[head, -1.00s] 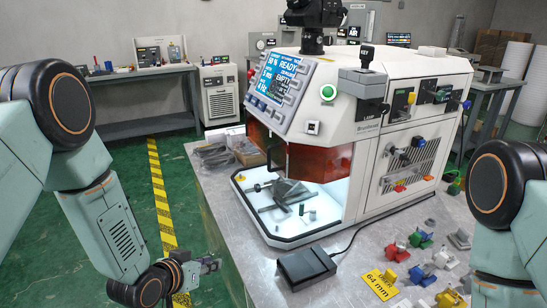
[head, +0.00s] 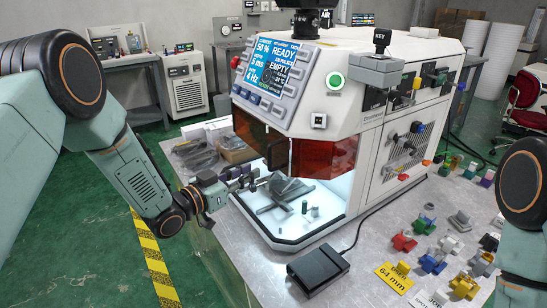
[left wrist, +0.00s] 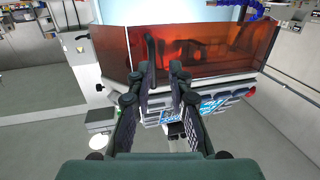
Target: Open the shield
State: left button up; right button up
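The shield (head: 325,158) is a translucent orange-red panel on the front of the white machine (head: 340,110). It covers the upper front, and the lit work area shows below its lower edge. My left gripper (head: 246,178) is in front of the machine's left side, near the shield's lower edge. In the left wrist view the shield (left wrist: 215,48) spans the top, beyond my left gripper (left wrist: 165,66). Its fingers stand a little apart with nothing clearly between them. A dark upright piece shows by the left fingertip; I cannot tell whether they touch. My right gripper is out of view.
The lit chamber (head: 325,205) holds a grey fixture. A black foot pedal (head: 318,266) stands on the table in front. Several coloured parts lie at right, near a yellow 64 mm label (head: 394,278).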

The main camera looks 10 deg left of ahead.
aim_at(269, 160)
pick_arm(q)
jog(key=shift+h, duration=0.4)
jog(key=x, duration=0.4)
jog(key=r+x, duration=0.1)
jog(key=x, duration=0.2)
jog(key=shift+s+d+r, duration=0.1)
jog(key=shift+s+d, duration=0.05)
jog(key=shift+d, duration=0.2)
jog(key=shift+s+d+r, duration=0.1)
jog(key=shift+s+r, duration=0.25)
jog(key=shift+r, duration=0.15)
jog(key=shift+w+d+f, duration=0.15)
jog(key=shift+w+f, duration=0.1)
jog(key=shift+w, duration=0.15)
jog(key=shift+c, duration=0.5)
jog(key=shift+w+f, duration=0.1)
jog(key=shift+w, duration=0.05)
jog(key=shift+c, duration=0.8)
grip_shut()
jog(key=shift+s+a, duration=0.25)
jog(key=shift+w+d, duration=0.2)
